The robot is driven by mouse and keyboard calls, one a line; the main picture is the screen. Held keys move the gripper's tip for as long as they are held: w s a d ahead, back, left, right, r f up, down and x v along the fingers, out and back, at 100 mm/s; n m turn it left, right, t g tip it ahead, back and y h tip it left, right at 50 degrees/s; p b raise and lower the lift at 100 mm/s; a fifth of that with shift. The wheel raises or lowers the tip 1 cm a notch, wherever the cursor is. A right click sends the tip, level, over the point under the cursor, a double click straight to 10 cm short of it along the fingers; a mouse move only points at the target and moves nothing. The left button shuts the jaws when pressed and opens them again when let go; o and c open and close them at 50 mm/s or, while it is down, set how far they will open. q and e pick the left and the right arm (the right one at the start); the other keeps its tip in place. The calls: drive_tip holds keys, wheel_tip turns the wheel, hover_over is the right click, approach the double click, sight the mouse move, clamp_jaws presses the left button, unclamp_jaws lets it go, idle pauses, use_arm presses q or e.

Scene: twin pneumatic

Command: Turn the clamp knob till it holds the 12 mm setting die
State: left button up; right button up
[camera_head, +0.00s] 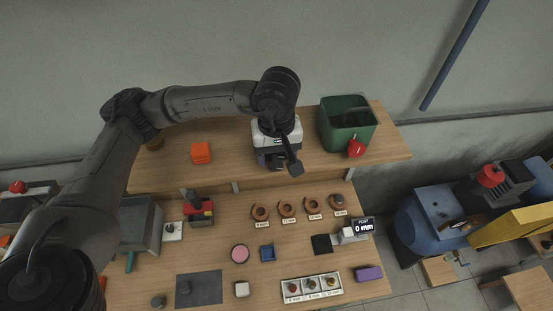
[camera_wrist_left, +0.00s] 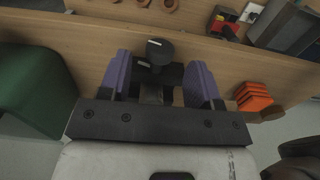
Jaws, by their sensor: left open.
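My left gripper (camera_head: 275,158) is over the raised shelf, pointing down. In the left wrist view its two purple fingers (camera_wrist_left: 160,85) are open. A round black knob (camera_wrist_left: 160,48) with a white mark shows between them, near their tips, with a visible gap on each side. I take it for the clamp knob. A dark block lies below it. I cannot make out a 12 mm setting die at the knob. My right gripper is not in view.
On the lower table are several brown rings (camera_head: 286,209), a white tray (camera_head: 311,298) of small parts and a display reading "POST 0 mm" (camera_head: 363,226).

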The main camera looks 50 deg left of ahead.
sight(278, 162)
use_arm(q)
drive_tip(key=shift+f, duration=1.55)
drive_tip(key=c, duration=0.9)
drive_tip(key=shift+w+d+g+y+p, duration=0.1)
drive_tip(key=shift+g+y+p, duration=0.25)
drive_tip(key=shift+g+y, duration=0.65)
drive_tip(key=o, duration=0.9)
drive_tip(key=shift+r, duration=0.1)
